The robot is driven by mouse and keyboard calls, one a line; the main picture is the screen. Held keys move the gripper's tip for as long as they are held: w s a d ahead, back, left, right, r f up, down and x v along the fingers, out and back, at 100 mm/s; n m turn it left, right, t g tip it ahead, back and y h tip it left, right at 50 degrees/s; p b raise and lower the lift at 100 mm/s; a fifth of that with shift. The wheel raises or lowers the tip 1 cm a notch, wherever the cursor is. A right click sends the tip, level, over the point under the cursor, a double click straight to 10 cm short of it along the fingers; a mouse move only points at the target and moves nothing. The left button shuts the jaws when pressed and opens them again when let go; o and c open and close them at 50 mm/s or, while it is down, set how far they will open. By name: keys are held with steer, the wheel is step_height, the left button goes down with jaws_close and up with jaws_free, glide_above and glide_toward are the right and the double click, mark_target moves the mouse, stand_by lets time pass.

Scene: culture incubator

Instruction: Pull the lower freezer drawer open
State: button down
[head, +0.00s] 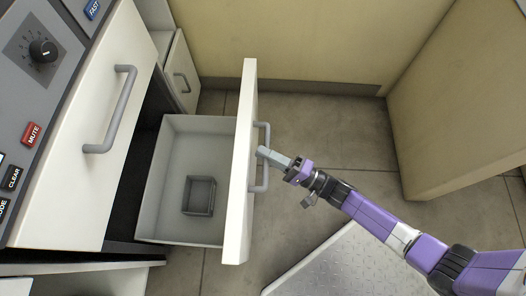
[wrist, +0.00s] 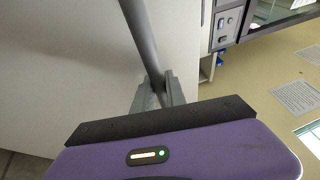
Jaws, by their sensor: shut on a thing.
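The lower freezer drawer (head: 240,170) is pulled out of its cabinet in the head view, and its inside shows. A small grey open box (head: 199,195) lies on its floor. The drawer's grey bar handle (head: 264,135) is on the front panel's outer face. My gripper (head: 264,154) is at the middle of this handle, shut on it. In the wrist view the two fingers of my gripper (wrist: 161,92) close around the handle bar (wrist: 141,40), which runs up from between them. The fingertips' far ends are partly hidden by the bar.
An upper drawer front (head: 75,130) with its own handle is shut, beside a control panel (head: 40,60) with a knob and buttons. Beige walls stand at the back and right. A metal tread plate (head: 345,265) lies at bottom centre. Grey tiled floor (head: 330,130) is clear right of the drawer.

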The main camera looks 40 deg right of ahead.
steer(key=c, duration=1.4)
jaws_free()
steer(key=shift+o, duration=0.2)
steer(key=v, duration=0.7)
steer(key=shift+s+d, duration=0.2)
steer(key=shift+s, duration=0.15)
steer(key=shift+f, duration=0.15)
